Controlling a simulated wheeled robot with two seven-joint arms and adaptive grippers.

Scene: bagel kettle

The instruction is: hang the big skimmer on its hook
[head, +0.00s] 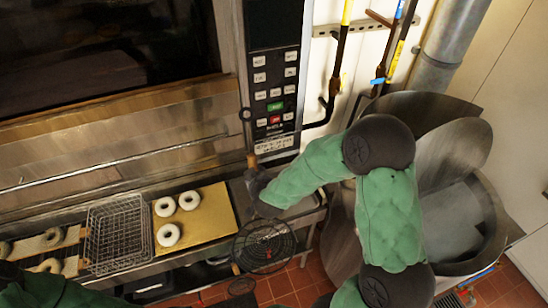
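The big skimmer (265,247) is a round dark wire mesh, hanging low in front of the steel counter's edge. My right gripper (260,188) appears closed around its handle. The light wooden handle end (252,160) sticks up just above the gripper, and the gripper hides the rest of the grip. A small dark ring-like fitting (245,114) sits at the left edge of the control panel, above the gripper; I cannot tell if it is the hook.
A wire basket (118,235) and a golden board (215,223) with three pale bagels (168,234) stand on the counter. More bagels lie on boards at far left. A large steel kettle (455,225) stands right, beside pipes (340,60).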

